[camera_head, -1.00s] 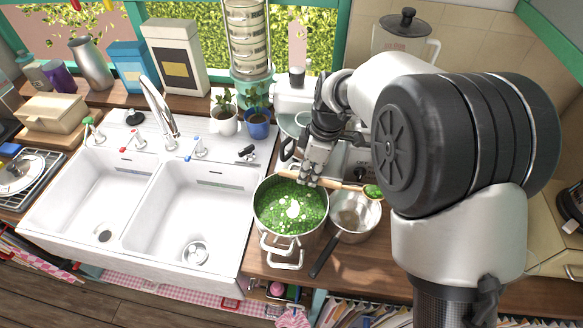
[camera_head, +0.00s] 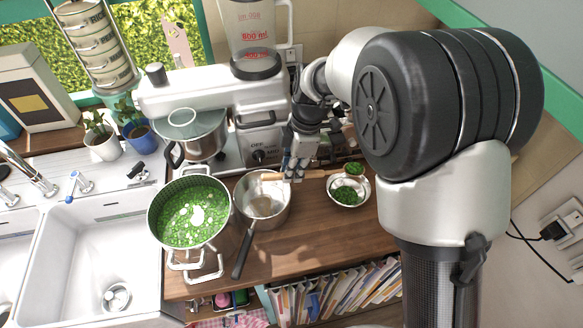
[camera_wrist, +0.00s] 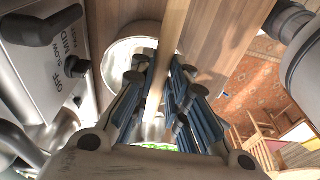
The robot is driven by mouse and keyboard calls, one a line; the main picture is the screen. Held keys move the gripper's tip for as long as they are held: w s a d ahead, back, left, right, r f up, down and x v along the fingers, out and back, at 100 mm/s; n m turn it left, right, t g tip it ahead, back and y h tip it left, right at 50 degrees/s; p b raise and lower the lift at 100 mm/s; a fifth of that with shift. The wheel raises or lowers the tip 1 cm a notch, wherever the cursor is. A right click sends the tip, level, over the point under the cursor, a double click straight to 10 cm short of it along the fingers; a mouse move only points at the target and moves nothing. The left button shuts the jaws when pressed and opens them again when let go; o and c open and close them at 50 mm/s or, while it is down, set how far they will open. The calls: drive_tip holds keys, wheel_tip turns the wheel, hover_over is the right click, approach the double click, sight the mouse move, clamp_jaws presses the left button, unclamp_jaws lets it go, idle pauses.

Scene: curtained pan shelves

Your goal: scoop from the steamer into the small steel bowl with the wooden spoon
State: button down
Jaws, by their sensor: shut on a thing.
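The steamer, a large two-handled steel pot (camera_head: 152,226), stands beside the sink, filled with green pieces and some pale ones. The small steel bowl (camera_head: 348,204) stands to the right of a saucepan and has green pieces inside. My gripper (camera_head: 293,172) is shut on the wooden spoon's (camera_head: 318,174) handle, above the counter between saucepan and small bowl. The spoon's head holds green pieces and shows at the small bowl's far rim. Whether it touches the rim cannot be told. In the wrist view, the handle (camera_wrist: 172,50) runs between the fingers (camera_wrist: 155,105).
A steel saucepan (camera_head: 243,190) with a dark handle pointing forward stands between steamer and small bowl. A white stand mixer (camera_head: 215,95) with its own bowl stands behind. The sink (camera_head: 90,260) is at left. Counter in front of the small bowl (camera_head: 320,235) is clear.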

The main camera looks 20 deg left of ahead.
wheel_tip(320, 180, down, 2)
drive_tip(key=shift+d+f+b, duration=0.1)
drive_tip(key=shift+b, duration=0.55)
drive_tip(key=shift+a, duration=0.25)
drive_tip(key=shift+d+f+b, duration=0.1)
drive_tip(key=shift+f+b, duration=0.05)
drive_tip(key=shift+b, duration=0.45)
drive_tip(key=shift+s+d+f+t+b, duration=0.15)
drive_tip(key=shift+t+b, duration=0.25)
drive_tip(key=shift+b, duration=0.45)
drive_tip(key=shift+y+b, duration=0.3)
drive_tip(key=shift+b, duration=0.15)
drive_tip(key=t+b, duration=0.1)
drive_tip(key=b, duration=0.3)
drive_tip(key=shift+s+y, duration=0.1)
drive_tip(key=shift+y, duration=0.2)
drive_tip(key=shift+t+b, duration=0.3)
drive_tip(key=shift+b, duration=0.05)
drive_tip(key=b, duration=0.2)
drive_tip(key=shift+s+d+f+t+b, duration=0.1)
drive_tip(key=shift+f+t+b, duration=0.05)
drive_tip(key=shift+t+b, duration=0.25)
drive_tip(key=t+y+b, duration=0.1)
drive_tip(key=b, duration=0.5)
drive_tip(key=shift+s+d+t, duration=0.1)
drive_tip(key=shift+s+t, duration=0.05)
drive_tip(key=shift+t, duration=0.15)
